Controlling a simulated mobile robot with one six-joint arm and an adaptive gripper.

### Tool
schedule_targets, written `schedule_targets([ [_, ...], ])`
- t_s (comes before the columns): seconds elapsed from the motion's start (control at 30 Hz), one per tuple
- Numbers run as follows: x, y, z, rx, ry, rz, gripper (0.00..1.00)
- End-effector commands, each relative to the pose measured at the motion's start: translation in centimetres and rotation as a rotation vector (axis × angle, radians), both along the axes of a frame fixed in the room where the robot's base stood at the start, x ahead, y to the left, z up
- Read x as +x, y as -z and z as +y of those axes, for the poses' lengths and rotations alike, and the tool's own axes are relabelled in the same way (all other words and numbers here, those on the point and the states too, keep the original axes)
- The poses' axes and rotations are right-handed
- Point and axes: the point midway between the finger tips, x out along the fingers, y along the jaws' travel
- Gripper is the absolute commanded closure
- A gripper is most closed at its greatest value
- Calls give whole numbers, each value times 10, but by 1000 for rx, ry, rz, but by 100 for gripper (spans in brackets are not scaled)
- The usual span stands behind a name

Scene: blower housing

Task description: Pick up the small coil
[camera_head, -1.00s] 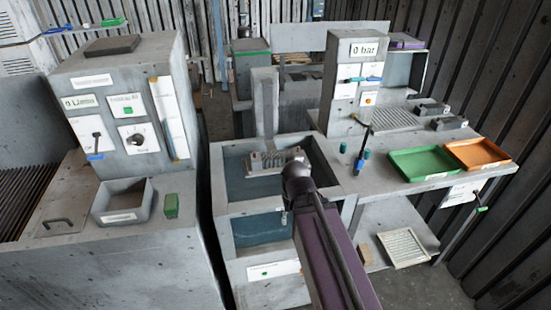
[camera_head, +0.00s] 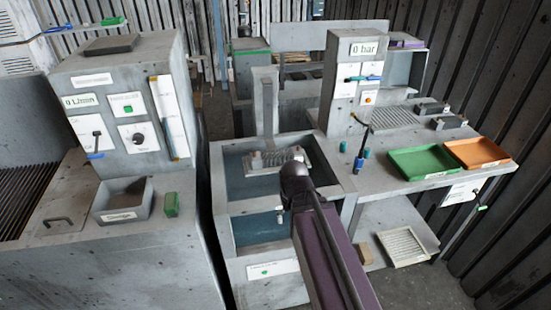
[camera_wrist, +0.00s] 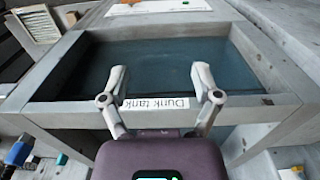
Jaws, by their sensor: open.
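No coil shows between the fingers.
A grey column (camera_head: 265,105) rises behind the tank. At right, a bench holds a green tray (camera_head: 425,161), an orange tray (camera_head: 477,152) and a dark blue upright tool (camera_head: 361,160). A control cabinet (camera_head: 125,75) stands left. A slatted panel (camera_head: 403,247) is on the lower shelf.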

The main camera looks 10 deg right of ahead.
Motion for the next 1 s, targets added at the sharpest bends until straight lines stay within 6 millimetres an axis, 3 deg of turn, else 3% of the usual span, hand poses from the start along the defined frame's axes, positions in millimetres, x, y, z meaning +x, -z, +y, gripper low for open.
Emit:
schedule_targets([
  [0.17,0,0,0,0,0,0,19],
  [0.23,0,0,0,0,-1,0,1],
  [0.47,14,-11,-1,0,-62,0,0],
  [0.67,49,-36,-2,0,-248,0,0],
  [1.0,132,-91,-5,0,-723,1,0],
])
